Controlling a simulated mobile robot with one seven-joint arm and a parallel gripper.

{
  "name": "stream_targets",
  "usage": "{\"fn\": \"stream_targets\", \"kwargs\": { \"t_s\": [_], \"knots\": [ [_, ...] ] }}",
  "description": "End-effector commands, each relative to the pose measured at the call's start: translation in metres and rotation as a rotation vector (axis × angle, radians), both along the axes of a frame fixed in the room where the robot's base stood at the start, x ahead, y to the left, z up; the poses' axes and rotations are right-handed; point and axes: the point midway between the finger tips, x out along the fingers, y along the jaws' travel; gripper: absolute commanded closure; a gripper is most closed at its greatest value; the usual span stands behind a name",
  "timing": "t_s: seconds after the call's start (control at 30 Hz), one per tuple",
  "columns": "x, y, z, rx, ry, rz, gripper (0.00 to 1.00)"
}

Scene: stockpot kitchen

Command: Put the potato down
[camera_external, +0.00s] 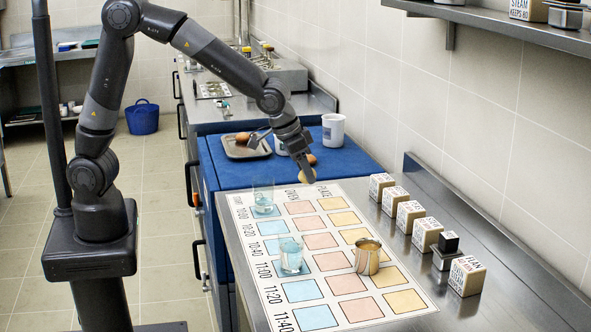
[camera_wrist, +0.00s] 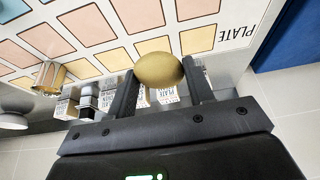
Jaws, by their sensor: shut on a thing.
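My gripper (camera_external: 304,168) is shut on a tan potato (camera_external: 307,176). In the wrist view the potato (camera_wrist: 158,68) sits between the fingertips (camera_wrist: 160,78). In the external view it shows over the far edge of the white chart (camera_external: 240,213), near the OVEN and PLATE headings. Whether it touches the surface I cannot tell. The chart has blue, pink and yellow squares with times down its left side. Another brown, potato-like item (camera_external: 312,159) lies behind my gripper on the blue surface (camera_external: 350,161), partly hidden.
Two clear glasses (camera_external: 263,201) (camera_external: 291,256) stand on the blue column. A metal cup (camera_external: 367,258) stands near the yellow column. Several lettered blocks (camera_external: 411,216) line the right side. A tray (camera_external: 245,150) with a brown item and white mugs (camera_external: 333,130) stand on the blue surface.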

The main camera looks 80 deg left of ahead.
Motion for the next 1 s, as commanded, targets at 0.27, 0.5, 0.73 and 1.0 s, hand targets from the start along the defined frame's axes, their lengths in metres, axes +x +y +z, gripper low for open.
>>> {"fn": "stream_targets", "kwargs": {
  "t_s": [0.27, 0.5, 0.73, 1.0],
  "knots": [
    [-0.008, -0.087, 0.001, 0.0, 0.003, -0.051, 0.75],
    [-0.021, -0.144, 0.002, 0.001, 0.001, -0.075, 0.75],
    [-0.018, -0.153, -0.004, 0.003, 0.0, -0.078, 0.75],
    [0.027, -0.114, -0.04, 0.001, 0.001, -0.074, 0.75]
  ]
}}
